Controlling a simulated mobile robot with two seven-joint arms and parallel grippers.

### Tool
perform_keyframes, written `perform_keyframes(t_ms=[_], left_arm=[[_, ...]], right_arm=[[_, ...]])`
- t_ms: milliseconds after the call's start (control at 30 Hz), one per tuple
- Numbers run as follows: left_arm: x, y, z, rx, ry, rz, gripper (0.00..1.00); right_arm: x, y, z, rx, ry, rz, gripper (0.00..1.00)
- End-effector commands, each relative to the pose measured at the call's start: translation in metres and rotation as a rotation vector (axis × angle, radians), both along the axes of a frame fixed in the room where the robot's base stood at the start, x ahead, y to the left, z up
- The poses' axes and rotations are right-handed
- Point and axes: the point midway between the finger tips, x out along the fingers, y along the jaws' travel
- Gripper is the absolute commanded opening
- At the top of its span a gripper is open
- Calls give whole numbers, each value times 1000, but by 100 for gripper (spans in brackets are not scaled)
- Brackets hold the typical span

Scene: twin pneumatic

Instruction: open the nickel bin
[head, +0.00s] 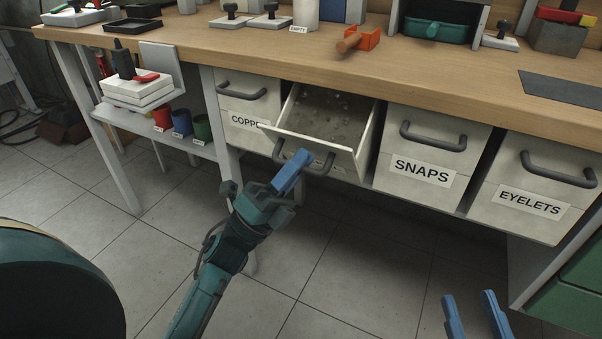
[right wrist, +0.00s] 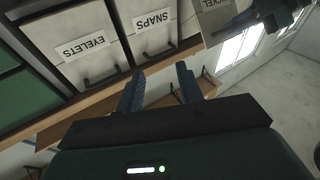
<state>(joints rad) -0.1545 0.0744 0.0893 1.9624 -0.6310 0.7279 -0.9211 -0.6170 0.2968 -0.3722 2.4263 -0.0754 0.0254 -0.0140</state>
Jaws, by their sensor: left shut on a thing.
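The nickel bin (head: 340,150) is a pale drawer between the copper and snaps bins. It is pulled partly out of the bench, and small grey pieces show on its floor. Its label is hidden in the head view; part of a "NICKEL" label shows on it in the right wrist view (right wrist: 212,6). My left gripper (head: 299,163) is shut on the bin's dark bar handle (head: 325,166), in front of the drawer. My right gripper (head: 470,312) is open and empty, low at the right; its spread fingers also show in the right wrist view (right wrist: 160,85).
The copper bin (head: 235,107), snaps bin (head: 412,172) and eyelets bin (head: 525,208) are shut, with protruding handles. A bench leg (head: 226,165) stands left of the bins. The tiled floor in front is clear.

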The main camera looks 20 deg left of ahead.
Motion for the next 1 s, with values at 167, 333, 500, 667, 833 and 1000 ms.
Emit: perform_keyframes(t_ms=[167, 333, 500, 667, 833, 1000], left_arm=[[-4, 0, -7, 1, -37, 1, 0], [-5, 0, -6, 1, -49, 1, 0], [-5, 0, -6, 1, -50, 1, 0], [-5, 0, -6, 0, -49, 2, 0], [-5, 0, -6, 0, -48, 1, 19], [-5, 1, -6, -1, -48, 0, 19]], right_arm=[[0, 2, -2, 34, -2, 17, 36], [0, 3, -1, 44, 0, 23, 36], [0, 3, 0, 46, -1, 23, 36], [0, 3, 0, 45, 0, 23, 36], [0, 3, 0, 45, 0, 23, 36], [0, 3, 0, 46, -1, 23, 36]])
